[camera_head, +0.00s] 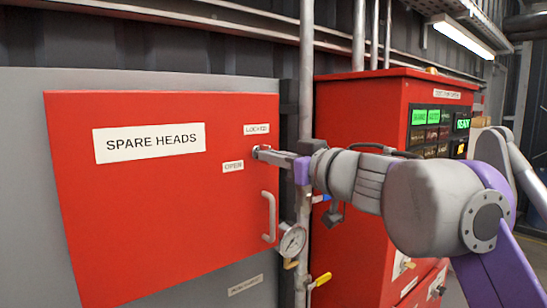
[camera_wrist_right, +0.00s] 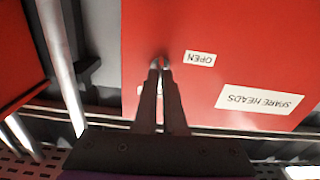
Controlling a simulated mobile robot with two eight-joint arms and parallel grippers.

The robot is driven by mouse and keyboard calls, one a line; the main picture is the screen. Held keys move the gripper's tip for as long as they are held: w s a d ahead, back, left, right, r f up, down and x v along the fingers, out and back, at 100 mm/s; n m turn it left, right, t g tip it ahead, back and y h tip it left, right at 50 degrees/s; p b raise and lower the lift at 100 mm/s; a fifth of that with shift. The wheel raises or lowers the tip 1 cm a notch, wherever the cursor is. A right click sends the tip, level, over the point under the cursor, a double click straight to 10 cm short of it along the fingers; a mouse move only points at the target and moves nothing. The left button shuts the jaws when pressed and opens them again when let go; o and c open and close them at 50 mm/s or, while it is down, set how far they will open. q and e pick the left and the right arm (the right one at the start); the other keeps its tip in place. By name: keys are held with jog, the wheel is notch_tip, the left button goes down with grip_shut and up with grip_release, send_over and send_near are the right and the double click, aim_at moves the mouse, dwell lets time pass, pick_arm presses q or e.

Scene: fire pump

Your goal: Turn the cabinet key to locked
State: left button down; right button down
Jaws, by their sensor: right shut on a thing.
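The red cabinet door (camera_head: 150,230) carries a "SPARE HEADS" sign. Its key (camera_head: 255,152) sits near the door's right edge, between the "LOCKED" label (camera_head: 256,129) above and the "OPEN" label (camera_head: 233,167) below left. My right gripper (camera_head: 262,153) comes in from the right and is shut on the key. In the right wrist view, which shows the door upside down, the fingers (camera_wrist_right: 160,72) meet at the key (camera_wrist_right: 160,61), with the "OPEN" label (camera_wrist_right: 199,58) beside them. The fingers hide most of the key, so I cannot tell which way it points. My left gripper is out of view.
A door handle (camera_head: 269,217) is below the key. A vertical pipe (camera_head: 306,70) and a pressure gauge (camera_head: 292,240) stand just right of the door. A red control cabinet (camera_head: 355,110) with lit displays stands behind my right arm. A yellow valve lever (camera_head: 321,280) is lower down.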

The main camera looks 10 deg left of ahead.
jog(key=shift+m, duration=0.4)
jog(key=c, duration=1)
grip_release()
